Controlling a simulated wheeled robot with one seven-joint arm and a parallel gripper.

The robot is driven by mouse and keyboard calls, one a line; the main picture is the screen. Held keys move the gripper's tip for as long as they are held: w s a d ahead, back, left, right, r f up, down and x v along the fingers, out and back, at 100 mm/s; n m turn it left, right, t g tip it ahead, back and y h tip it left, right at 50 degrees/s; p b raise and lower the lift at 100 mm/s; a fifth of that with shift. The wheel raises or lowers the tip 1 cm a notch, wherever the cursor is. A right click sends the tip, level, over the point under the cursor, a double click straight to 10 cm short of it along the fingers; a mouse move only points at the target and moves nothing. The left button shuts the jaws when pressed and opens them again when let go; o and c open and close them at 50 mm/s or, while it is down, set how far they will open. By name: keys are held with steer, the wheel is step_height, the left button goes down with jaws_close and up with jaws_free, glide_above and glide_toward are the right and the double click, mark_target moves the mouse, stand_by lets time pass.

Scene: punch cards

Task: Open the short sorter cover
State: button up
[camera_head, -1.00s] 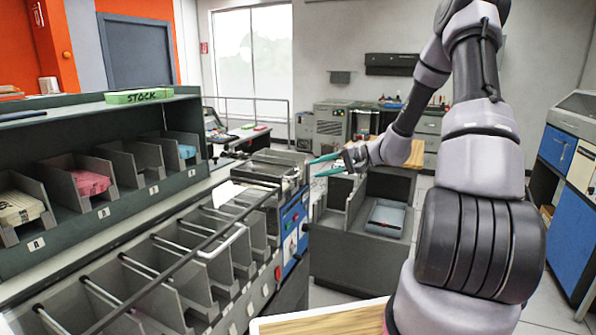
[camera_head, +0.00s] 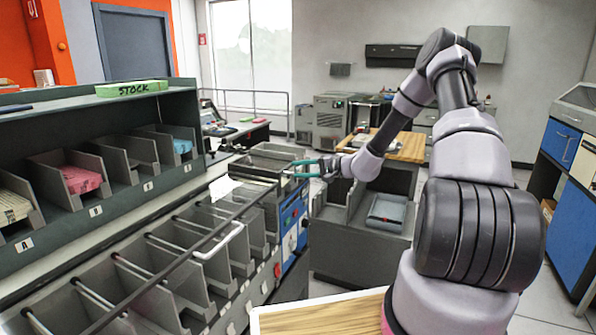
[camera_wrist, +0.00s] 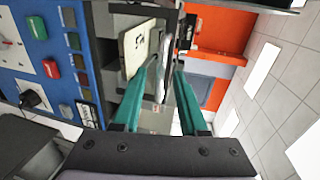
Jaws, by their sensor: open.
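The sorter (camera_head: 296,215) is the long grey machine on the left, with a row of open pockets and a blue control panel at its far end. Its short cover (camera_head: 262,172) appears to be the grey section at that far end; it is small, and I cannot tell its exact position. My gripper (camera_head: 294,170) has teal fingers, which reach left to the right edge of this section. In the wrist view, my gripper (camera_wrist: 163,68) is open, with a pale bar visible between its fingers. Whether the fingers touch it is unclear.
A long dark rail with a white handle (camera_head: 222,243) runs over the pockets. Stock shelves (camera_head: 105,185) with card bins stand behind the sorter. A grey open cabinet (camera_head: 345,240) stands right of the sorter, below my arm.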

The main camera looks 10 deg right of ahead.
steer(key=shift+w+a+f, duration=0.1)
steer(key=shift+w+a, duration=0.2)
steer(key=shift+a, duration=0.15)
jaws_close()
stand_by(1.2)
